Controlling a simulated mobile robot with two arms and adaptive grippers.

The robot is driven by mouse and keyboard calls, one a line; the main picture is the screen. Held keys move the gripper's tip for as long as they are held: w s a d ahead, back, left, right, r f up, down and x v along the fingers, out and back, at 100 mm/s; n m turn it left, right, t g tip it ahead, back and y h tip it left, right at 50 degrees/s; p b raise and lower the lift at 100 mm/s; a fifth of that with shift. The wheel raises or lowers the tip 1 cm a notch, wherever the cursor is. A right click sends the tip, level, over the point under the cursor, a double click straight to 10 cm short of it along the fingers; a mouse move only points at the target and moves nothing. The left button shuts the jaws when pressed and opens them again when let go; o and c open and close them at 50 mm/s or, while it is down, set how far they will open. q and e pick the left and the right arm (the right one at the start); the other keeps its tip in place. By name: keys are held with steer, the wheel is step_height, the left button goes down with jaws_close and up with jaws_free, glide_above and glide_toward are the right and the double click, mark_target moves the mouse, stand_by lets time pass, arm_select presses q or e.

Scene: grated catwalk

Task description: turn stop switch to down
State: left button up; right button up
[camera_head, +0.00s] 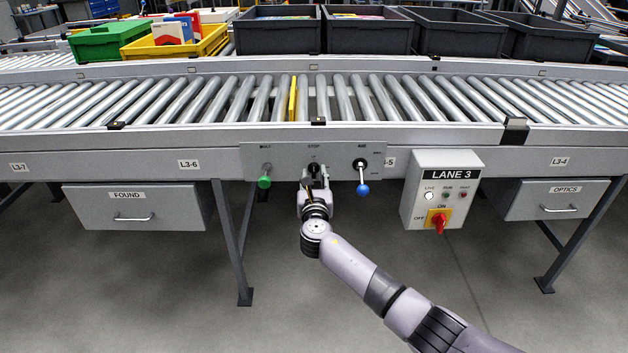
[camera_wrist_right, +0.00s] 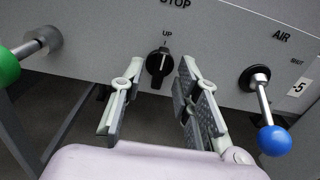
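The stop switch is a small black rotary knob (camera_wrist_right: 159,63) below the STOP label on the grey panel. In the wrist view its grip stands roughly upright beneath the UP mark. In the head view the knob (camera_head: 313,168) shows just above my right gripper (camera_head: 314,183). My right gripper (camera_wrist_right: 158,82) is open and empty in the wrist view. Its two fingers point at the panel, one to each side of the knob, with a gap visible on both sides. Whether the fingertips reach the knob's depth is hard to tell. My left gripper is not in view.
A green-knobbed lever (camera_head: 264,181) is left of the switch and a blue-balled AIR lever (camera_head: 362,188) is close on the right. The LANE 3 box (camera_head: 441,190) with a red switch hangs farther right. The roller conveyor (camera_head: 230,101) runs above the panel.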

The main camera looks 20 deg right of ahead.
steer(key=shift+w+d, duration=0.1)
steer(key=shift+w, duration=0.35)
jaws_close()
stand_by(0.3)
